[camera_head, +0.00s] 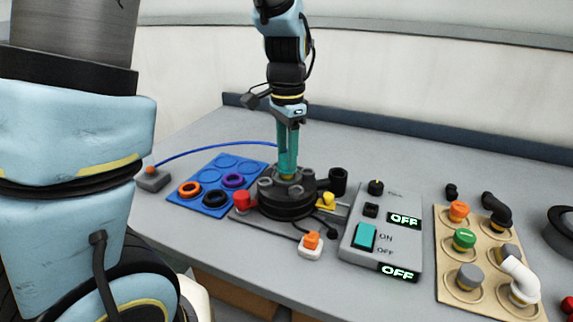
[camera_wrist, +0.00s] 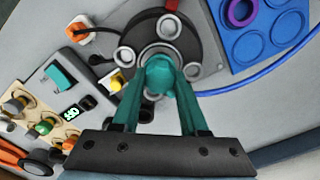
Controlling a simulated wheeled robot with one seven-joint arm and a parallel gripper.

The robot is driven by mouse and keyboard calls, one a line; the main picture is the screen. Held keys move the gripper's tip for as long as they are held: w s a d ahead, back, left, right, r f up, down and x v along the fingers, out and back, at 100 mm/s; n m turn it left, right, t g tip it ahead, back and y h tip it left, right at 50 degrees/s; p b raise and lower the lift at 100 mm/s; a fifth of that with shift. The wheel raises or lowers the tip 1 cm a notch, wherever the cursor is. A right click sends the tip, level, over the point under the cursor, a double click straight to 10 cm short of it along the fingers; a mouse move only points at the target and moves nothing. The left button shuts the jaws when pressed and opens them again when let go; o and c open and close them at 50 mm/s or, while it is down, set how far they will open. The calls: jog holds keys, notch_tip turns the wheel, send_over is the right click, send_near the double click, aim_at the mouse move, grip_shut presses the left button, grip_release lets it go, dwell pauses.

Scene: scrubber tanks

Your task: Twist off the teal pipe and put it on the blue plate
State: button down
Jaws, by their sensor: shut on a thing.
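The teal pipe (camera_head: 288,164) stands upright over the middle of the round black base (camera_head: 289,206). Its rounded teal top shows in the wrist view (camera_wrist: 160,74). My gripper (camera_head: 288,150) comes down from above with its teal fingers closed around the pipe; the fingers also show in the wrist view (camera_wrist: 160,92). I cannot tell whether the pipe's lower end is seated or slightly raised. The blue plate (camera_head: 212,206) lies left of the base, with round recesses. It holds an orange ring (camera_head: 189,188), a purple ring (camera_head: 233,181) and a black ring (camera_head: 216,198).
A red knob (camera_head: 242,201) and a yellow piece (camera_head: 326,201) flank the base. A blue cable (camera_head: 210,146) arcs behind the plate. The switch box (camera_head: 382,240) reads OFF. A tan board (camera_head: 484,262) with several fittings is at right. The far table is clear.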

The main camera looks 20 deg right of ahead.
jog(key=shift+n+p, duration=0.7)
jog(key=shift+n, duration=0.2)
jog(key=shift+n+p, duration=0.35)
jog(key=shift+n, duration=0.15)
jog(key=shift+n, duration=0.4)
grip_release()
dwell(0.6)
jog(key=shift+r, duration=0.1)
jog(key=shift+r+p, duration=3.2)
jog(key=shift+r, duration=0.25)
